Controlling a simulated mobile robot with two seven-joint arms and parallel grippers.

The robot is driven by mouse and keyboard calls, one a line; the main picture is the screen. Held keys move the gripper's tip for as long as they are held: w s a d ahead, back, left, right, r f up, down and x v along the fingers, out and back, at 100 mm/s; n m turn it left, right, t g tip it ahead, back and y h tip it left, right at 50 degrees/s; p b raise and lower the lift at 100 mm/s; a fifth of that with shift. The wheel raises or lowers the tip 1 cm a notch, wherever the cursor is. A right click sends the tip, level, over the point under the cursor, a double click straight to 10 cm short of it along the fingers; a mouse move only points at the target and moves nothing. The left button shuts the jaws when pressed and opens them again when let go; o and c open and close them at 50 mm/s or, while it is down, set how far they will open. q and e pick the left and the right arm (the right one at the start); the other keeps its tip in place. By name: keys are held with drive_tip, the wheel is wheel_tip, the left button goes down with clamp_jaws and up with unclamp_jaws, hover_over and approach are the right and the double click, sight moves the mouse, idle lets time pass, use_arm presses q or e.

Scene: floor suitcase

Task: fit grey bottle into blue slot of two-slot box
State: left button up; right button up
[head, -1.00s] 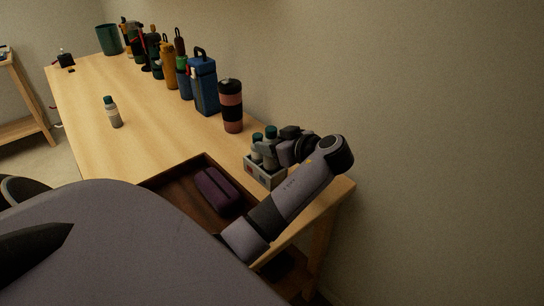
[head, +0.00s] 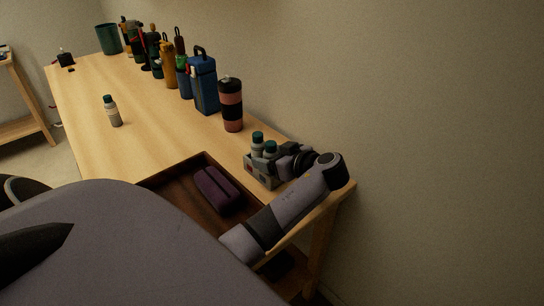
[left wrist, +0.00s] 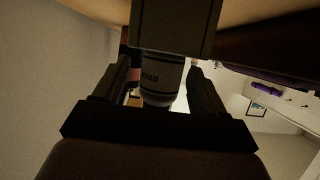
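The two-slot box (head: 251,172) stands near the right end of the table, beside a dark tray. Two grey bottles with dark teal caps stand upright at it. The rear-left one (head: 257,139) is in the box. The front-right one (head: 270,149) sits low at the box, beside my left gripper (head: 288,160). In the left wrist view a pale bottle with dark lettering (left wrist: 160,78) is between the gripper's fingers (left wrist: 160,85), under a dark block. Slot colours and the bottle's base are hidden. My right gripper is not in view.
A purple case (head: 215,190) lies in the brown tray (head: 165,182). A pink-and-black tumbler (head: 231,105) stands behind the box, with a blue bottle (head: 204,85) and others along the wall. Another grey bottle (head: 115,114) stands alone; the table around it is clear.

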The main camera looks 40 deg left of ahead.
use_arm(q)
drive_tip(key=shift+r, duration=0.2)
drive_tip(key=w+v, duration=0.1)
drive_tip(key=v, duration=1.1)
drive_tip(key=shift+s, duration=0.45)
